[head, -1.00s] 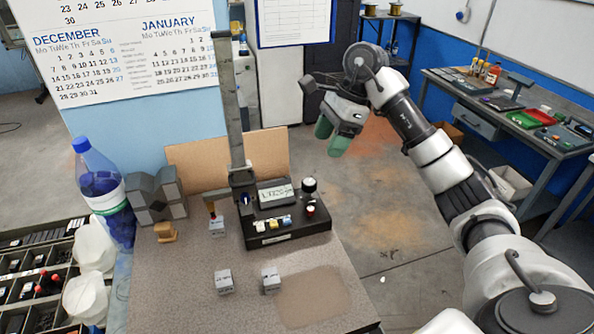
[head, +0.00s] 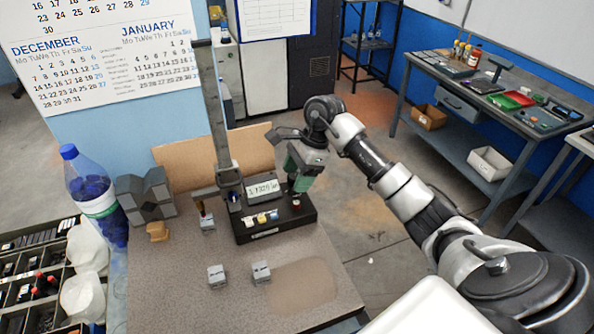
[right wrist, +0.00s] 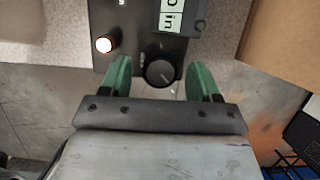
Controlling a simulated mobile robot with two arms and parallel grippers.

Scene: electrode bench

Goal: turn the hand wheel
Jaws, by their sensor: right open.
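The hand wheel is a round black knob (right wrist: 161,71) at the end of the black base (head: 262,232) of a height gauge with a digital display (head: 262,187). My right gripper (head: 298,180) has green fingers and hangs over the right end of that base. In the right wrist view its two fingers stand open, one on each side of the knob, with gaps to it visible. In the head view the gripper mostly hides the knob. I cannot tell how far the fingertips reach down beside it. My left gripper is in neither view.
A red button (head: 296,204) sits near the knob. The gauge's tall column (head: 212,110) rises behind. Small grey blocks (head: 217,276) stand on the bench's front. A blue bottle (head: 95,195) and a dark V-block (head: 146,193) are at left. A cardboard panel (head: 180,158) stands behind.

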